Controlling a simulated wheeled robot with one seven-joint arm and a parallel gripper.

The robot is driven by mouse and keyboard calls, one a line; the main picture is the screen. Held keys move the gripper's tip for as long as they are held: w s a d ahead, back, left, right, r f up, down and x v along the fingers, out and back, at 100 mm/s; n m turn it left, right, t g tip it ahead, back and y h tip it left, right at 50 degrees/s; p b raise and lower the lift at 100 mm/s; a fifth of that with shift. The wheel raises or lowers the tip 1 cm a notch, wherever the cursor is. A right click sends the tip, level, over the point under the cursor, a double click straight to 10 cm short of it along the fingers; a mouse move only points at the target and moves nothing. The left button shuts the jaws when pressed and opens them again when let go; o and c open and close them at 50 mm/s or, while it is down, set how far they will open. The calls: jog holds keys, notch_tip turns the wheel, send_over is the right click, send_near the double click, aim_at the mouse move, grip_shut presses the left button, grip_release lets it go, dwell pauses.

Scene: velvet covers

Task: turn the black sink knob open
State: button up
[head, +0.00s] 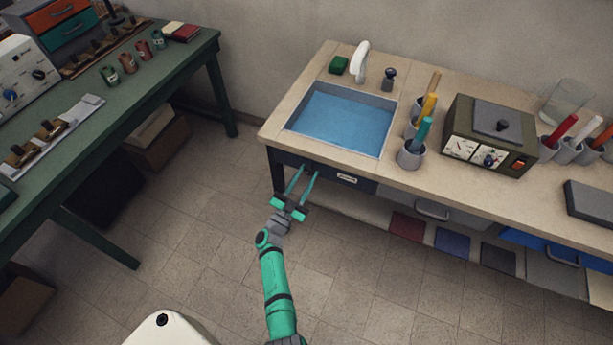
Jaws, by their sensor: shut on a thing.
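The sink (340,118) is a rectangular basin with a blue inside, set in the beige counter. A white curved faucet (361,62) stands behind it. A small black fitting (389,79) stands upright to the right of the faucet; I cannot tell whether it is the sink knob. My gripper (309,171) is at the dark front panel (344,179) under the sink, well below and in front of that fitting. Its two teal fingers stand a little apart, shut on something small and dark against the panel. I cannot make out its shape or turn.
A green sponge (339,65) lies left of the faucet. Grey cups with coloured handles (411,153) stand right of the sink, beside a dark instrument box (490,134). A green workbench (190,62) is at the left. The floor between bench and counter is clear.

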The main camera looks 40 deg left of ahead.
jog(key=m+h, duration=0.1)
jog(key=m, duration=0.2)
jog(key=m+g+h, duration=0.1)
jog(key=m+h, duration=0.1)
jog(key=m, duration=0.2)
jog(key=shift+s+a+r, duration=0.1)
jog(key=shift+a, duration=0.05)
jog(key=m+g+h, duration=0.1)
jog(key=m, duration=0.2)
jog(key=m+g+h, duration=0.1)
jog(key=m, duration=0.2)
jog(key=shift+r+m, duration=0.1)
jog(key=shift+m, duration=0.3)
jog(key=shift+g, duration=0.3)
jog(key=o, duration=1.1)
jog(key=shift+c, duration=0.2)
jog(key=s+a, duration=0.1)
jog(key=s, duration=0.9)
jog(key=shift+s+a+f, duration=0.3)
jog(key=shift+a+f, duration=0.05)
